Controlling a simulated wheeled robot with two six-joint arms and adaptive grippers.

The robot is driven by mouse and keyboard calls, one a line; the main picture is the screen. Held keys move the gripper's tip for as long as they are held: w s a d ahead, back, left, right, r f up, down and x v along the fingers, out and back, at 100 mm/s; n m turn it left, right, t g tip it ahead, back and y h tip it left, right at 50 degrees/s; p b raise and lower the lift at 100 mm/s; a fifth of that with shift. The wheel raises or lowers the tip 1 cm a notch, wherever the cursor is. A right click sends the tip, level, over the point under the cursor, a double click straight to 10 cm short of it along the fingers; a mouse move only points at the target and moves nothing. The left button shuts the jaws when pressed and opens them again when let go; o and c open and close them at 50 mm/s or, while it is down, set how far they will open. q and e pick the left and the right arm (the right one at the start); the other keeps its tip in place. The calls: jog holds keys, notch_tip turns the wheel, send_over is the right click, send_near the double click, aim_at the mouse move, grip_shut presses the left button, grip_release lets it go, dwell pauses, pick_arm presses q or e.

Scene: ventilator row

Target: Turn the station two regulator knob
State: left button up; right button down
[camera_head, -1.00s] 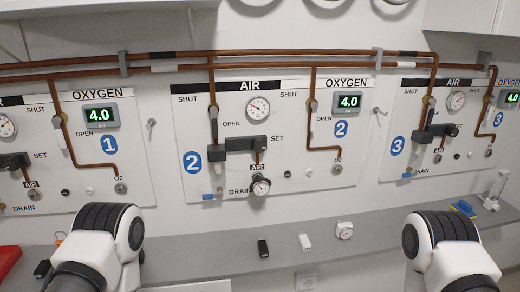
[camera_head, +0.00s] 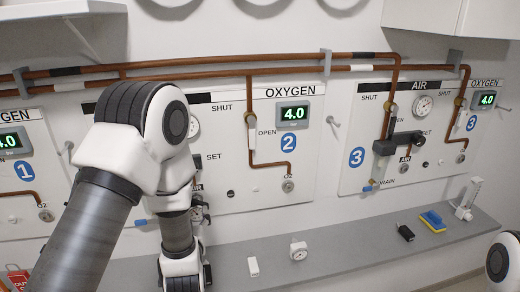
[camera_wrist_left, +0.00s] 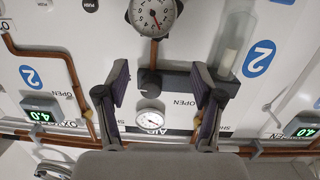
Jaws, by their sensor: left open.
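The station two regulator shows in the left wrist view, where the panel appears upside down. Its dark round knob (camera_wrist_left: 150,82) is at the left end of a dark regulator body (camera_wrist_left: 190,80), beside a clear bowl (camera_wrist_left: 231,48). My left gripper (camera_wrist_left: 160,98) is open, its two fingers spread on either side of the knob. I cannot tell whether the fingers touch anything. In the head view, my left arm hides the knob and most of station two's air side. My right gripper is out of view; only part of my right arm shows at the lower right.
A dial gauge (camera_wrist_left: 153,15) and a smaller gauge (camera_wrist_left: 151,118) lie above and below the regulator in the left wrist view. Copper pipes (camera_head: 300,70) cross the wall panels.

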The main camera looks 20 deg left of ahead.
pick_arm(q)
notch_tip(320, 180, up, 8)
jog(key=w+d+t, duration=0.1)
jog(key=w, duration=0.2)
jog(key=shift+n+y, duration=0.4)
jog(key=p+x, duration=0.1)
jog(key=x, duration=0.1)
jog(key=p+x, duration=0.1)
jog(key=x, duration=0.1)
jog(key=a+p+x, duration=0.1)
jog(key=x, duration=0.2)
jog(key=shift+s+r+p, duration=0.1)
jog(key=shift+s+p, duration=0.1)
jog(key=shift+p, duration=0.2)
jog(key=shift+s+a+r, duration=0.1)
jog(key=shift+s+a, duration=0.05)
jog(key=shift+s, duration=0.2)
jog(key=shift+w, duration=0.1)
jog(key=c, duration=1.1)
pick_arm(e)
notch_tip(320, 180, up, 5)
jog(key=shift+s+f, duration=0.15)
